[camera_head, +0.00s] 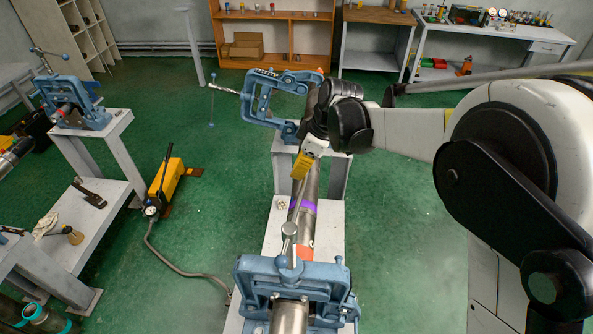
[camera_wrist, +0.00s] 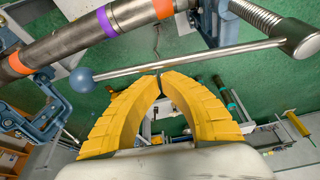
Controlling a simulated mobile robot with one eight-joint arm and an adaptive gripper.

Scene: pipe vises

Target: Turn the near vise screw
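The near blue vise (camera_head: 255,275) stands at the bottom of the head view, with a pipe (camera_head: 309,185) running away from it. Its screw head (camera_head: 289,230) has a thin grey handle bar (camera_head: 297,203) pointing away toward my gripper (camera_head: 303,165). In the wrist view the bar (camera_wrist: 215,54) runs from the screw head (camera_wrist: 298,40) to a blue-grey ball end (camera_wrist: 82,80). My yellow gripper (camera_wrist: 159,73) has its fingertips together, right at the bar's middle. I cannot tell whether they touch it. The bar lies across the tips, not visibly clamped between them.
A yellow pump (camera_head: 167,180) with a hose lies on the green floor to the left. Another vise bench (camera_head: 120,118) stands further left. Floor between the benches is mostly clear.

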